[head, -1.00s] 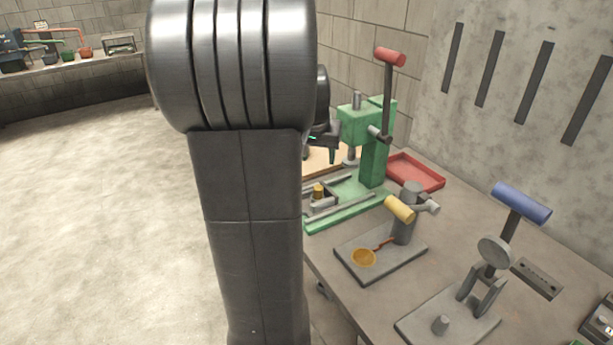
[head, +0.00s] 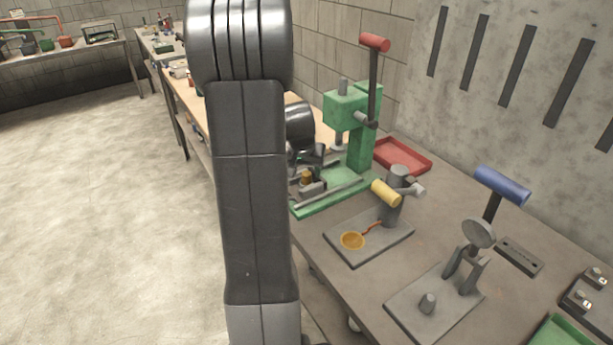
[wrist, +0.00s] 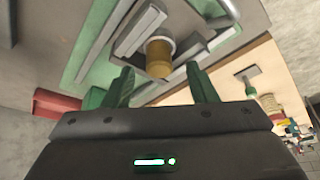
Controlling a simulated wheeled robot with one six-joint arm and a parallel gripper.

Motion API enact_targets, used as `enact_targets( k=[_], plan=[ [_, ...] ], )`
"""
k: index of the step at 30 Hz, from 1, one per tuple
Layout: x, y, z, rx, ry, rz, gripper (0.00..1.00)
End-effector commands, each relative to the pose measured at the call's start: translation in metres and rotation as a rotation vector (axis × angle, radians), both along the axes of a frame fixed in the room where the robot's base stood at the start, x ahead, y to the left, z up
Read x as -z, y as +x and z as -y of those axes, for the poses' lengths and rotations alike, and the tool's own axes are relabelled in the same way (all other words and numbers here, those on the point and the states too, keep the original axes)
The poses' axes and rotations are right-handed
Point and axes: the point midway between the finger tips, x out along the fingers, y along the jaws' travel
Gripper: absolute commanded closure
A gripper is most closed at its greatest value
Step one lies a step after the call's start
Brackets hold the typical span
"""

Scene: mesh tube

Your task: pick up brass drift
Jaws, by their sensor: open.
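The brass drift (head: 306,178) is a short brass-coloured cylinder. It stands at the grey vise blocks on the bed of the green press (head: 362,140). In the wrist view the brass drift (wrist: 160,54) is ahead of and between my two green fingers, seen at an angle. My gripper (wrist: 160,82) is open with nothing between its fingers, and it appears apart from the drift. In the head view my gripper is a dark shape just above the drift, partly hidden behind my arm.
The press has a red-handled lever (head: 373,80) standing up. A red tray (head: 402,156) lies behind it. A yellow-handled tool (head: 385,193) and a blue-handled tool (head: 501,186) stand nearer on the bench. Bare floor (head: 110,230) lies to the left.

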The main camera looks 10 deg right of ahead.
Motion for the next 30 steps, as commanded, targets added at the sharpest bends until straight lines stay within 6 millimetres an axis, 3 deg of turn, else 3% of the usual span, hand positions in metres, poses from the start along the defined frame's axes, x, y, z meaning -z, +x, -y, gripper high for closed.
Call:
enact_targets(
  k=[11, 19, 26, 30],
  plan=[
    [0.010, 0.004, 0.002, 0.001, 0.001, 0.001, 0.48],
    [0.010, 0.003, 0.002, 0.001, 0.001, 0.001, 0.99],
    [0.009, 0.004, 0.002, 0.001, 0.000, 0.002, 1.00],
    [-0.004, 0.005, 0.002, 0.001, -0.001, 0.006, 1.00]
  ],
)
